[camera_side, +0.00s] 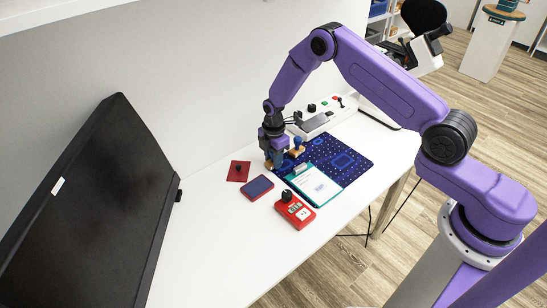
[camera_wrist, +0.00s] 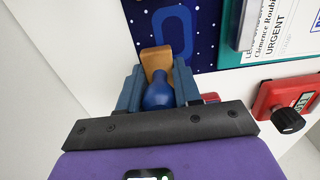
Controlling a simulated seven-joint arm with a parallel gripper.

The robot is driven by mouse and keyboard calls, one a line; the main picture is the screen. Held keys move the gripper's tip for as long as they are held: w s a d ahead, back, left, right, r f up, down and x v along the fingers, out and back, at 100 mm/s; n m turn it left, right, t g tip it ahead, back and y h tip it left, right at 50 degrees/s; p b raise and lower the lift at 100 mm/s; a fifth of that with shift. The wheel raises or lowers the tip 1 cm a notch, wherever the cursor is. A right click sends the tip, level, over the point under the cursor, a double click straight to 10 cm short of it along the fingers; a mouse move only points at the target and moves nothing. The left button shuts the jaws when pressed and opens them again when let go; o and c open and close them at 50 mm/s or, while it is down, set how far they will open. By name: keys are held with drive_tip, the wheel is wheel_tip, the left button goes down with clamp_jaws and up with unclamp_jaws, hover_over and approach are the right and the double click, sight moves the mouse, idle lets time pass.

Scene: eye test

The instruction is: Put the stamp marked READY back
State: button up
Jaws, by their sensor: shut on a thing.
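My gripper (camera_wrist: 158,92) is shut on a stamp (camera_wrist: 157,62) with a blue bulb handle and a light wooden block. Its fingers are on both sides of the stamp, and no marking on it is readable. In the side view my gripper (camera_side: 275,164) is low over the left edge of the dark blue patterned mat (camera_side: 346,150); I cannot tell whether the stamp touches anything. A second stamp (camera_side: 297,149), with a blue knob and wooden base, stands just right of the gripper. No word can be read on it either.
A teal clipboard (camera_side: 316,184) with a paper reading URGENT lies on the mat. In front are a blue-topped pad (camera_side: 257,188), a dark red square with a black knob (camera_side: 238,171) and a red device (camera_side: 295,211). A black monitor (camera_side: 90,205) stands left; a white control box (camera_side: 322,120) is behind.

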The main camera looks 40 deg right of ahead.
drive_tip(key=o, duration=0.8)
drive_tip(key=shift+o, duration=0.2)
